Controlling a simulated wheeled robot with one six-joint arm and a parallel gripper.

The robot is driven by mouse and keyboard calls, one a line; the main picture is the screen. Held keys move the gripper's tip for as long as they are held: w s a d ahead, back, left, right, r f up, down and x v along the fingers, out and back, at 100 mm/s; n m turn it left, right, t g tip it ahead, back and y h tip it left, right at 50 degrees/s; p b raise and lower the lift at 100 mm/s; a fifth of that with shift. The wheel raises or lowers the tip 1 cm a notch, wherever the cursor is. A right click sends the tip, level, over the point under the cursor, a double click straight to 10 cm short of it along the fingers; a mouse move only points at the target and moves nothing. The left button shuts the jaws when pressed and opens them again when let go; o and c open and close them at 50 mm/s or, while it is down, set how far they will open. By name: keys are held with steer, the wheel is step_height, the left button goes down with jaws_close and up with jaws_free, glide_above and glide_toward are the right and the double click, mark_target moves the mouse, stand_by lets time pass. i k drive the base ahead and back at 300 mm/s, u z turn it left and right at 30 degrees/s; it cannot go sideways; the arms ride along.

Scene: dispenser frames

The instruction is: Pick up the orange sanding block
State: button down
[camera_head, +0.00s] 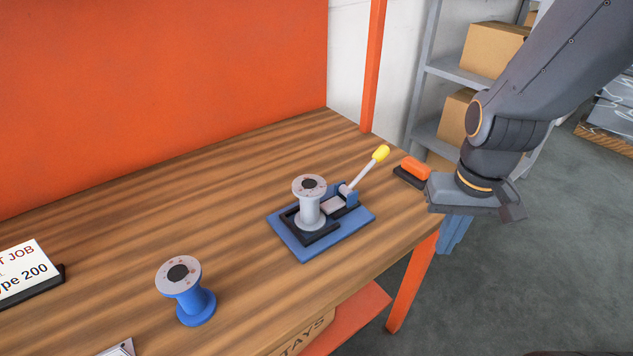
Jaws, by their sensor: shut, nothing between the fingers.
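The orange sanding block (416,168) lies at the right end of the wooden bench top, near its edge. It is orange on top, with a dark flat part (408,179) under it. My gripper (476,204) is just right of the block in the picture, past the bench corner. It is shut and empty. Its near side slightly overlaps the block's right end in this view; I cannot tell whether they touch.
A blue fixture (293,246) holds a grey spool (311,206) and a yellow-tipped lever (380,153), left of the block. A blue-based spool (194,303) and a job sign (25,272) stand further left. Shelving with boxes (492,52) is behind. Bench top between is clear.

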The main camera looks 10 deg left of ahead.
mark_target(410, 171)
steer(key=u, duration=0.25)
steer(key=k, duration=0.6)
steer(key=u, duration=0.55)
steer(key=k, duration=0.6)
steer(key=z, duration=0.75)
steer(key=i, duration=1.55)
steer(key=u, duration=0.25)
